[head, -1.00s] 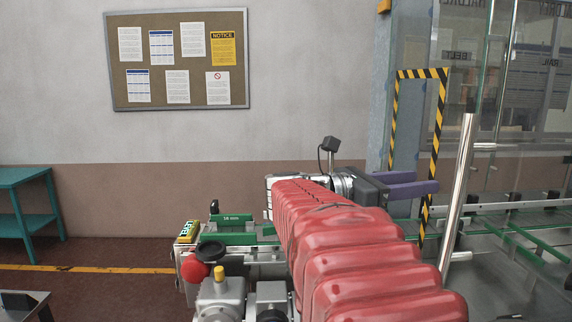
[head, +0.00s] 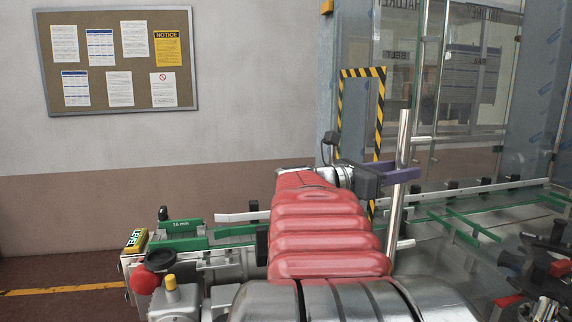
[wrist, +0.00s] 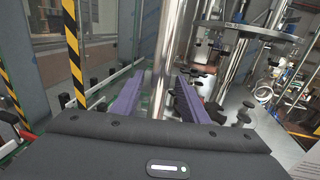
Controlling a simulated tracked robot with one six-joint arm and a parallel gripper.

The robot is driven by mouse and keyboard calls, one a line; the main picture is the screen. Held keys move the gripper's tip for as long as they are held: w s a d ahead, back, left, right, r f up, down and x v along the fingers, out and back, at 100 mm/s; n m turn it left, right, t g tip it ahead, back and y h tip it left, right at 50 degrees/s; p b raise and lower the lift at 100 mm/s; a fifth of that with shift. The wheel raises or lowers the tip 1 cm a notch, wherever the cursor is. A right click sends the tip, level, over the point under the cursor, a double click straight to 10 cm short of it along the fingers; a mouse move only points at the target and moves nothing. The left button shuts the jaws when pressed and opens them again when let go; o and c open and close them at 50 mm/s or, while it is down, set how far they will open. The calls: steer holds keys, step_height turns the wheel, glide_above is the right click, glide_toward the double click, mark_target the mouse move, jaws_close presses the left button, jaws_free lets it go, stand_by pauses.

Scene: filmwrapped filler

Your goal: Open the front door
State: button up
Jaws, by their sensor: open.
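The front door shows as a clear panel with a vertical steel bar handle (head: 397,205) on short standoffs; its exact edges are hard to make out. My gripper (head: 402,174) has purple fingers and reaches the handle at about mid-height. In the wrist view, the handle (wrist: 163,65) rises between the two spread fingers of my gripper (wrist: 158,100). The fingers are open, and a gap shows beside the bar. I cannot tell whether either finger touches it.
A yellow-black striped frame (head: 379,110) stands left of the handle. A conveyor with green rails (head: 450,225) runs behind the clear panel. A red knob (head: 145,280) and machine parts sit at lower left. A notice board (head: 120,60) hangs on the wall.

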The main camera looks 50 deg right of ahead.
steer(key=shift+s+d, duration=0.2)
steer(key=shift+d, duration=0.15)
jaws_close()
stand_by(0.4)
steer(key=shift+d, duration=0.1)
